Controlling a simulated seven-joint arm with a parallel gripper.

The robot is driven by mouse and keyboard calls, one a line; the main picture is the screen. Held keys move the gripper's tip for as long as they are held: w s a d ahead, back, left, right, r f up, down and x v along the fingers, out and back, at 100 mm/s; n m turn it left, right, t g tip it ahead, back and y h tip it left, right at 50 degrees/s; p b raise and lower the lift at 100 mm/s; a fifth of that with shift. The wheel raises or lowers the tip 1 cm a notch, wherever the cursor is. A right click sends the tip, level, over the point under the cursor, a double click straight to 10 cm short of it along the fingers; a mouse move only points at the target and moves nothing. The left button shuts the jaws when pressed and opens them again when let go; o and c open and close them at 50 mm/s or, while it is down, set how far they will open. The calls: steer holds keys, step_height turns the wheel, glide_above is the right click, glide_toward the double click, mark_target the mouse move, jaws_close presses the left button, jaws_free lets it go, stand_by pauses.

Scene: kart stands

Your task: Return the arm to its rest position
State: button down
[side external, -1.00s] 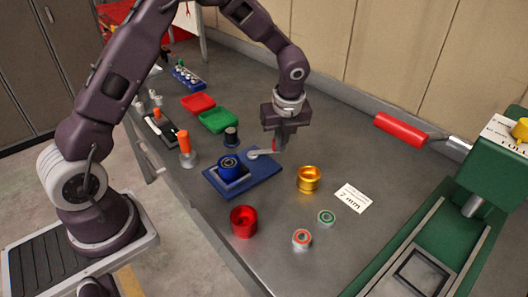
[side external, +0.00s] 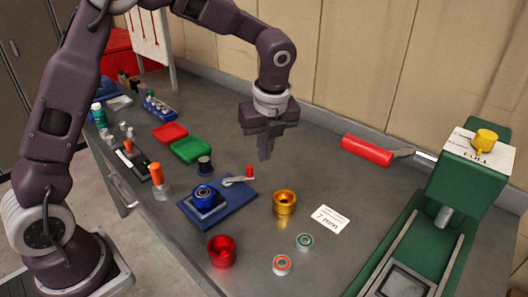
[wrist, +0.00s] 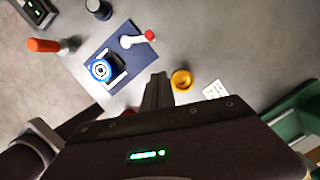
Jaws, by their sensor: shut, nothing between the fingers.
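My gripper (side external: 265,148) hangs above the bench, pointing down, with its fingers together and nothing between them. It is behind and above the blue fixture plate (side external: 240,204), clear of everything on the bench. In the wrist view the closed fingers (wrist: 156,88) show over bare bench, between the blue plate and a gold ring (wrist: 181,80). The plate carries a blue round part (side external: 204,196) and a silver lever with a red knob (side external: 249,171).
A red cup (side external: 222,252), two small bearings (side external: 281,265) and a 7 mm card (side external: 319,220) lie in front. Red and green trays (side external: 192,150) are at left.

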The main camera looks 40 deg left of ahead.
steer(key=s+a+r+n+t, duration=0.2)
steer(key=s+r+n, duration=0.7)
steer(key=s+r, duration=0.15)
steer(key=s+d+n+t+h, duration=0.1)
steer(key=s+n+t+h, duration=0.1)
steer(key=s+n, duration=1.2)
steer(key=shift+s+f+h, duration=0.25)
steer(key=shift+s+h, duration=0.05)
steer(key=shift+s, duration=0.9)
